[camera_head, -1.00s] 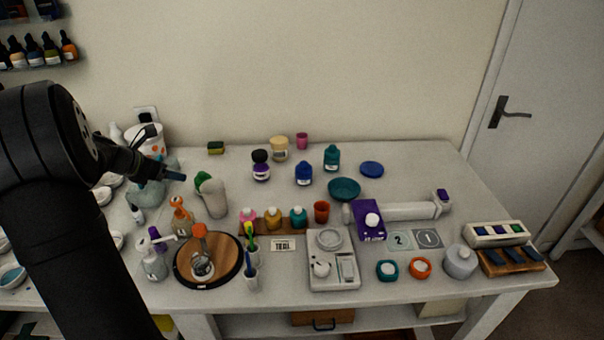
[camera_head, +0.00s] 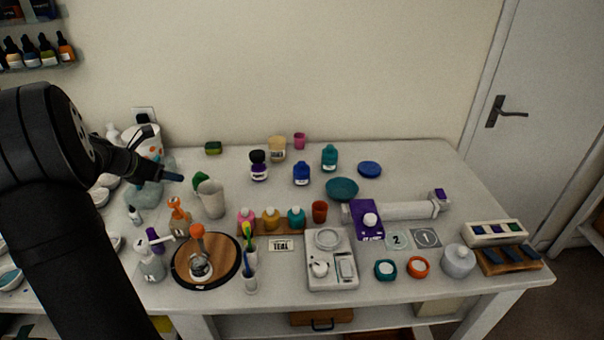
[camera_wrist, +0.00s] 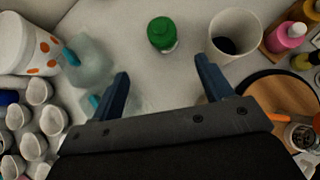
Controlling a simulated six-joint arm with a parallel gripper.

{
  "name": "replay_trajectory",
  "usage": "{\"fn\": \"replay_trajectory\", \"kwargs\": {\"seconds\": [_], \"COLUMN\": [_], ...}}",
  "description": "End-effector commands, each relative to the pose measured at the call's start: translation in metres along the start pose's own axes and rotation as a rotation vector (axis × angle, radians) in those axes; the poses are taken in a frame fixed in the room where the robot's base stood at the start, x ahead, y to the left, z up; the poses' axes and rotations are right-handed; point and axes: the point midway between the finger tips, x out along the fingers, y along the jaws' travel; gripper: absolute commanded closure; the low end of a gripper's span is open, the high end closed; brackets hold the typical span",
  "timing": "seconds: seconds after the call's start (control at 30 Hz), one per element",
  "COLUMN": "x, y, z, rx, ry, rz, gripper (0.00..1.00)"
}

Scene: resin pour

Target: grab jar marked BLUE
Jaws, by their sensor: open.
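A blue jar (camera_head: 302,173) with a pale label stands upright near the back middle of the table. Its label is too small to read, so I cannot confirm the word BLUE. My gripper (camera_head: 174,177) is at the left, well apart from the blue jar. In the wrist view my gripper (camera_wrist: 163,83) is open, with nothing between its two blue fingers. A green-capped bottle (camera_wrist: 162,34) and a white cup (camera_wrist: 236,36) lie beyond the fingertips. The blue jar does not show in the wrist view.
A purple jar (camera_head: 259,166) stands left of the blue jar, a teal jar (camera_head: 329,157) to its right and a teal dish (camera_head: 342,189) in front. Pink, yellow and teal bottles (camera_head: 270,219) stand in a row nearer the front.

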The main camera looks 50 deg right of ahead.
Motion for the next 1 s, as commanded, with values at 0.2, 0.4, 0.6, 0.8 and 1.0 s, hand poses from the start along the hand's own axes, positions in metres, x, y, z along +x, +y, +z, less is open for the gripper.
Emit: {"fn": "replay_trajectory", "kwargs": {"seconds": [0.2, 0.4, 0.6, 0.8, 1.0], "x": [0.0, 0.005, 0.021, 0.029, 0.04], "y": [0.0, 0.001, 0.009, 0.014, 0.004], "z": [0.0, 0.017, 0.096, 0.166, 0.2], "rx": [0.0, -0.047, -0.343, -0.808, -1.334], "ry": [0.0, -0.046, -0.279, -0.538, -0.714], "rz": [0.0, 0.027, 0.143, 0.219, 0.234], "gripper": [0.24, 0.24, 0.24, 0.24, 0.24]}}
